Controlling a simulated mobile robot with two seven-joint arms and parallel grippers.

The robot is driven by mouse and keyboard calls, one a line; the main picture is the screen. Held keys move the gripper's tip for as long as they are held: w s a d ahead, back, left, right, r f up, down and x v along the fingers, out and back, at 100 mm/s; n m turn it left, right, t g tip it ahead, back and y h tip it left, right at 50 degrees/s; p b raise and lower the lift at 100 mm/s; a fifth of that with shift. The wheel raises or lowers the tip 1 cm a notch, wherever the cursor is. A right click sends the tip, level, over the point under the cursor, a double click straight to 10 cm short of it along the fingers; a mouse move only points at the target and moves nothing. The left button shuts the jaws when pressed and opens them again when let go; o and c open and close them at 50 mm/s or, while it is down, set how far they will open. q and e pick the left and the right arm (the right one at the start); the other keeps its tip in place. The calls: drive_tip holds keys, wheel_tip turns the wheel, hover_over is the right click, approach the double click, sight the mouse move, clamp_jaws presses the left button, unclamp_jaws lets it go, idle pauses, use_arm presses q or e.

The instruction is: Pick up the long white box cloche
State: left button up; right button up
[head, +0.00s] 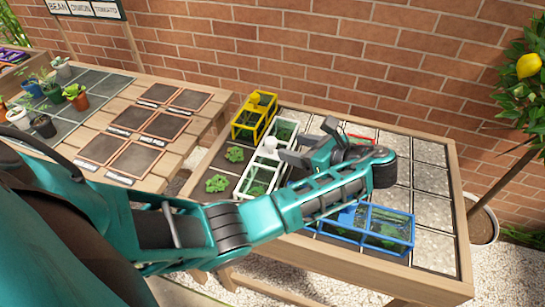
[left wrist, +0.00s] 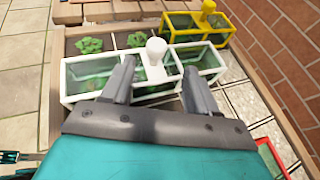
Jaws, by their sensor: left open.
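The long white box cloche (head: 244,183) has a white frame, clear panes and a round white knob on top. It stands over green plants on the right-hand table, left of its middle. It also shows in the left wrist view (left wrist: 88,68), with its knob between my finger lines and beyond the tips. My left gripper (head: 285,147) is open, close to the knob on its right side, fingers pointing at it. In the left wrist view the open fingers (left wrist: 157,75) overlap the cloche's near side; I cannot tell whether they touch it. My right gripper is not in view.
A yellow cloche (head: 240,131) stands close behind the white one. A blue cloche (head: 402,217) stands at the front, under my left arm. A red frame (head: 362,138) is partly hidden behind my wrist. Gravel squares (head: 430,202) on the right are bare. A brick wall backs the table.

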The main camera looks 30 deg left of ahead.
sight(275, 144)
use_arm(q)
drive_tip(key=shift+s+x, duration=0.2)
drive_tip(key=shift+x, duration=1.9)
drive_tip(key=shift+s+x, duration=0.2)
drive_tip(key=shift+x, duration=1.9)
clamp_jaws()
